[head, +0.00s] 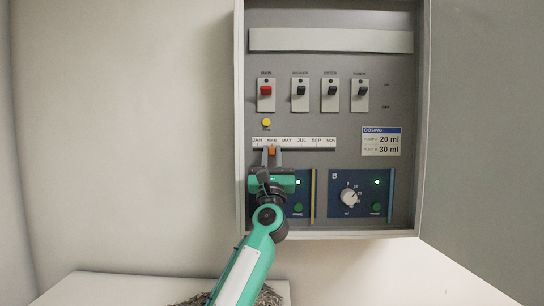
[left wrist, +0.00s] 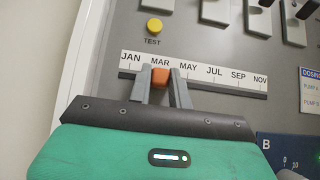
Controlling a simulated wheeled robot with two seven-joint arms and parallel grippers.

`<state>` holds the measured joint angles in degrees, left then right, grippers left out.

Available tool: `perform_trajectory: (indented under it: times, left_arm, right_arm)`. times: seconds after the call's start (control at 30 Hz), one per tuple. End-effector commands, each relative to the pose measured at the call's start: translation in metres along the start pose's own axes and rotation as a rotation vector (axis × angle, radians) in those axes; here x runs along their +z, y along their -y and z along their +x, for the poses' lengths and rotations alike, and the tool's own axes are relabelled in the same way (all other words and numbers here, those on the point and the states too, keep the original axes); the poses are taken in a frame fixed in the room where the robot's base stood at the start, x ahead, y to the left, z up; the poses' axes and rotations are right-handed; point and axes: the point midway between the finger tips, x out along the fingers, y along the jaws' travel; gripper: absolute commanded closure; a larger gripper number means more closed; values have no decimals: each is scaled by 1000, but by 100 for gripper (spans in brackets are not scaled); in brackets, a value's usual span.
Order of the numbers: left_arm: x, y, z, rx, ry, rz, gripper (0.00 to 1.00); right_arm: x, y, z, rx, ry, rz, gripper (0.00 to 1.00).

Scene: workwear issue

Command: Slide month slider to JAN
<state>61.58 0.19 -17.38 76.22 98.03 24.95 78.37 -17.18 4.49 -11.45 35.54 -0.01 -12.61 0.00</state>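The month slider is an orange knob (head: 271,151) on a white month scale (head: 320,143) inside the wall cabinet. It stands at MAR, one label to the right of JAN; the left wrist view shows the orange knob (left wrist: 160,76) just under the MAR label. My left gripper (head: 271,157) reaches up from below. Its two grey fingers (left wrist: 161,84) lie on either side of the knob and appear closed on it. The gripper body hides part of the panel below the scale. My right gripper is not in view.
A yellow TEST button (head: 266,122) sits just above the scale. A row of switches (head: 300,91), one of them red, is higher up. A dial (head: 349,197) on the blue B panel is at lower right. The cabinet's left wall (head: 240,120) is close to JAN.

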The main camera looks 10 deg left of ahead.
Motion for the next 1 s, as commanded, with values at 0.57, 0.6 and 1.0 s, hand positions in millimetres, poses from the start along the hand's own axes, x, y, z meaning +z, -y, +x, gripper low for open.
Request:
perform_trajectory:
  times: [0.57,0.6,1.0]
  left_arm:
    - [0,-45,0,0,-1,-1,100]
    - [0,-45,0,1,-1,-1,100]
    - [0,-44,0,1,-1,0,58]
  right_arm:
    - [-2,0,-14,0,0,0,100]
    - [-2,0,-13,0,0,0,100]
    - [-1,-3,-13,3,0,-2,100]
